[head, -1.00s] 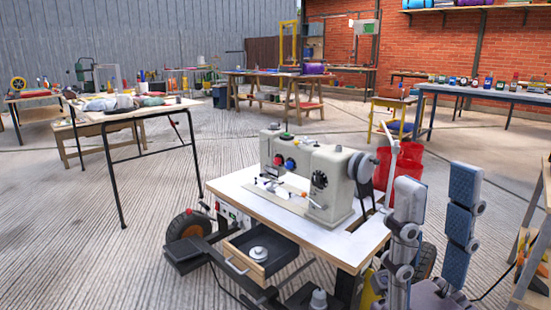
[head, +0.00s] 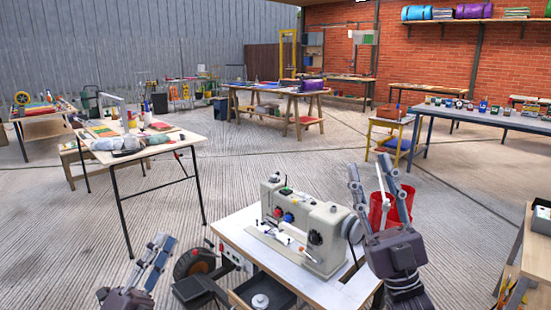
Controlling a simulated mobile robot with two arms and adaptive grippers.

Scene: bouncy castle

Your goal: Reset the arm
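My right gripper (head: 370,175) is raised at the right, in front of the sewing machine table's right side. Its two fingers point up and stand apart, with nothing held between them. My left gripper (head: 158,250) is at the lower left, left of the sewing machine table. Its fingers overlap in this view, so the gap between them is unclear; I see nothing held. A cream sewing machine (head: 325,240) stands on the white-topped table (head: 235,228) between the grippers.
A red container (head: 378,210) shows behind my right gripper. A craft table (head: 175,148) with yarn-like items stands at the left. A wooden bench (head: 532,262) is close at the right edge. Ribbed floor (head: 245,175) lies open between the tables.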

